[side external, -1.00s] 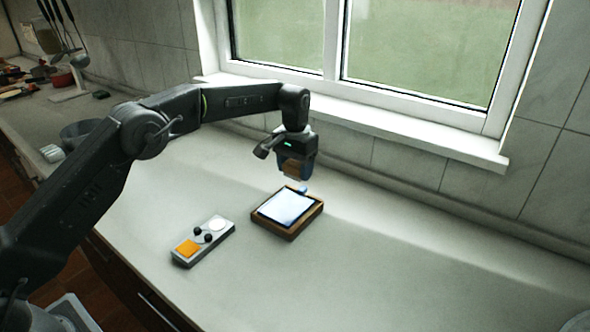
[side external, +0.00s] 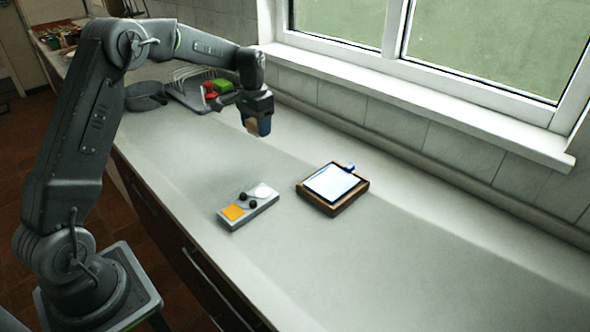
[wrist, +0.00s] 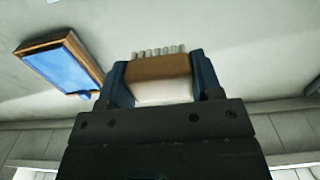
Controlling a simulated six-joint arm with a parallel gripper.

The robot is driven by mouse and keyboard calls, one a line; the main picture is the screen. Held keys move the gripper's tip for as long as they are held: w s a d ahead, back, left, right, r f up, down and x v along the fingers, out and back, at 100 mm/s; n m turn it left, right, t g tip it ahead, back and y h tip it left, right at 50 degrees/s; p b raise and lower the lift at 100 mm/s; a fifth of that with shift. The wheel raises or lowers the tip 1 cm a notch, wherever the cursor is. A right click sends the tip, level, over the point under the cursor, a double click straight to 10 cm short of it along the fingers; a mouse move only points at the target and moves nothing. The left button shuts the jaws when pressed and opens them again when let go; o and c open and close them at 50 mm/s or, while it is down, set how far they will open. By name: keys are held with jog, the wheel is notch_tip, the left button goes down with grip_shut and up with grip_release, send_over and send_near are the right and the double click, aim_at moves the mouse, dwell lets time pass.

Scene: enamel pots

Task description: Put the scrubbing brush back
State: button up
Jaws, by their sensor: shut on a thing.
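The scrubbing brush (wrist: 160,75), a brown and cream block with a row of pale bristles, is between the blue fingers of my gripper (wrist: 158,82) in the wrist view. The gripper is shut on it. In the side view my gripper (side external: 259,124) hangs above the counter, and only a small brown part of the brush (side external: 251,124) shows beside a finger. The gripper is apart from the wooden tray and to its left in that view.
A wooden tray (side external: 361,188) with a bluish-white inside and a small blue knob stands right of a grey panel (side external: 262,209) with an orange square and black knobs. A dish rack (side external: 187,97) with red and green things and a dark pot (side external: 146,98) stand behind. The right counter is clear.

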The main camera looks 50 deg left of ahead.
jog(key=shift+s+a+f, duration=0.1)
jog(key=shift+s+a, duration=0.2)
jog(key=shift+a, duration=0.05)
send_over(294, 169)
notch_tip(294, 169, down, 7)
jog(key=shift+d, duration=0.15)
jog(key=shift+f, duration=1.95)
jog(key=shift+s+f, duration=0.1)
jog(key=shift+f, duration=0.05)
jog(key=o, duration=0.9)
